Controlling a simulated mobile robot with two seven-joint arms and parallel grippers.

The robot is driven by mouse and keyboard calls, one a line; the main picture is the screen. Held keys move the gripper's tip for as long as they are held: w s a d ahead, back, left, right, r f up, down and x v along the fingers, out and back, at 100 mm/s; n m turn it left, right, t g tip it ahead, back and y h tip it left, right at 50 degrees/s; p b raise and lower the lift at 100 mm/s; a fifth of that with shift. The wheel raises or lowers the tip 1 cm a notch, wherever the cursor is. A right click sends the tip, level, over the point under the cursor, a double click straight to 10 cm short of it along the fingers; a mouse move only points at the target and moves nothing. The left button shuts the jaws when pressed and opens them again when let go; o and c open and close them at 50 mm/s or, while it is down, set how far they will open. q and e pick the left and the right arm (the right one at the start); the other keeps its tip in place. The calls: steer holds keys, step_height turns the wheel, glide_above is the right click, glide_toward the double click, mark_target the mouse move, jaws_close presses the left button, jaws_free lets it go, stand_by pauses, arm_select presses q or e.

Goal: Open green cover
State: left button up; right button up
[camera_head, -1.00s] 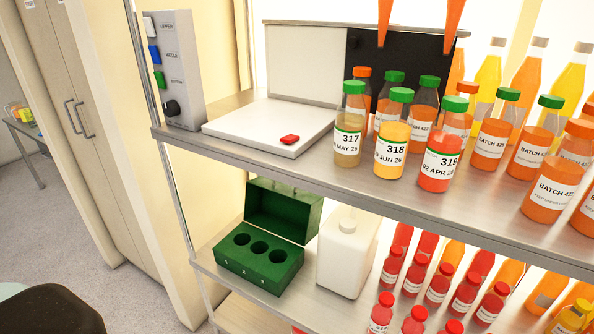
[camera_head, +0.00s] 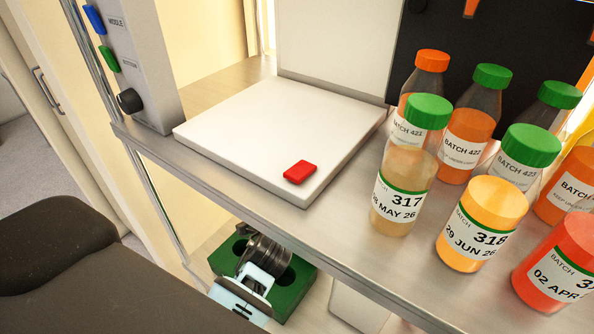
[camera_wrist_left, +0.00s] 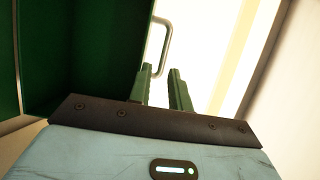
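The green box (camera_head: 288,296) is on the lower shelf, partly hidden under the upper shelf's edge. Round holes show in its top. Its lid is hidden in the head view. In the left wrist view a dark green panel (camera_wrist_left: 90,50), likely the raised cover, fills the left side. My right gripper is out of view.
The upper shelf (camera_head: 330,235) overhangs the box. A door handle shows behind the fingers (camera_wrist_left: 162,45).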

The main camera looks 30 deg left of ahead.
arm_select(q)
steer(key=shift+r+x, duration=0.2)
steer(key=shift+x, duration=1.75)
steer(key=shift+r+x, duration=0.15)
steer(key=shift+x, duration=1.8)
steer(key=shift+w, duration=0.1)
jaws_close()
